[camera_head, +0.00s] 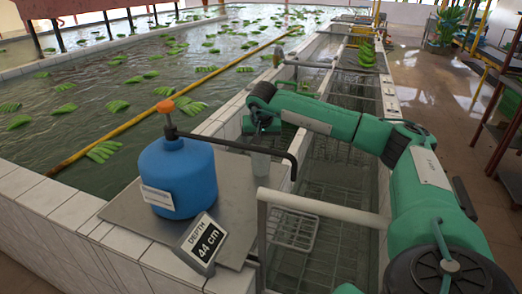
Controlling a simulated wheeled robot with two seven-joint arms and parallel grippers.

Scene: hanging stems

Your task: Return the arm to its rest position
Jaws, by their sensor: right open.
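My right arm (425,190) is green and comes in from the lower right. It bends at an elbow and reaches left over the metal channel. My right gripper (261,128) is at its far end, pointing down near the tiled wall, beside the dark bent rod of the blue tank. The gripper is open, and I see nothing held in it. A small grey object (260,163) shows just below it; I cannot tell whether they touch. My left gripper is not in view.
The blue tank (178,178) with an orange knob stands on a metal plate, left of the gripper. A pale rail (325,207) crosses below the forearm. Green banana clusters (103,151) float in the pool. Open floor lies right.

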